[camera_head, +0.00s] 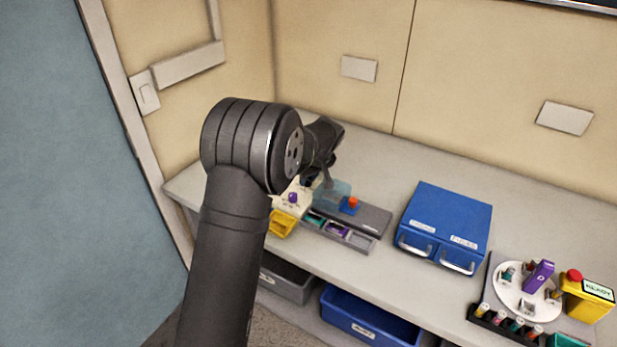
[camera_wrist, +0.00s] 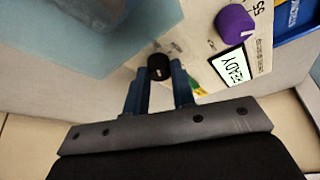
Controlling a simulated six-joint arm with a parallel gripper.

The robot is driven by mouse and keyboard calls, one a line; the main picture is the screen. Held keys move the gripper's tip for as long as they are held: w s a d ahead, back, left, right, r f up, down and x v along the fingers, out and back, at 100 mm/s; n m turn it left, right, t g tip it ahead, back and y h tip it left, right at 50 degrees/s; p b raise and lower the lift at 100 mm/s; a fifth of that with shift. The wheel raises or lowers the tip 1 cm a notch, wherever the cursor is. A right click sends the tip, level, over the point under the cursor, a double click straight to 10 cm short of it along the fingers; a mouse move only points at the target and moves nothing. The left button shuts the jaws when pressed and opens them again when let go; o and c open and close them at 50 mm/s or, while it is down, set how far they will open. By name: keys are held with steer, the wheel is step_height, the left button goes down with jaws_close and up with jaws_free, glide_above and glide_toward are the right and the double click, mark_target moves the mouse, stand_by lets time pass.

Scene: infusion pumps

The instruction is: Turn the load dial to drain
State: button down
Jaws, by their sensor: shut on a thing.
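In the wrist view a small round black dial (camera_wrist: 158,67) with a light mark sits between the two blue-grey fingertips of my gripper (camera_wrist: 160,75). My gripper is shut on it. Its label is not readable. A purple dial (camera_wrist: 236,22) with a white pointer line stands apart to the right on the same cream panel (camera_wrist: 203,60). In the head view my arm hides most of this pump; the purple dial (camera_head: 292,197) shows, but the gripped black dial cannot be made out.
A grey tray (camera_head: 368,219) and a clear bluish box (camera_head: 336,194) are close right of the pump. A yellow bin (camera_head: 281,222) is in front. Blue drawers (camera_head: 445,226) and a white carousel (camera_head: 520,290) stand farther right. The wall is behind.

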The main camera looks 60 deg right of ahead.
steer(key=c, duration=1.2)
jaws_free()
steer(key=shift+r, duration=0.1)
steer(key=v, duration=1.7)
steer(key=shift+s, duration=0.15)
steer(key=shift+a, duration=0.15)
steer(key=x, duration=1.7)
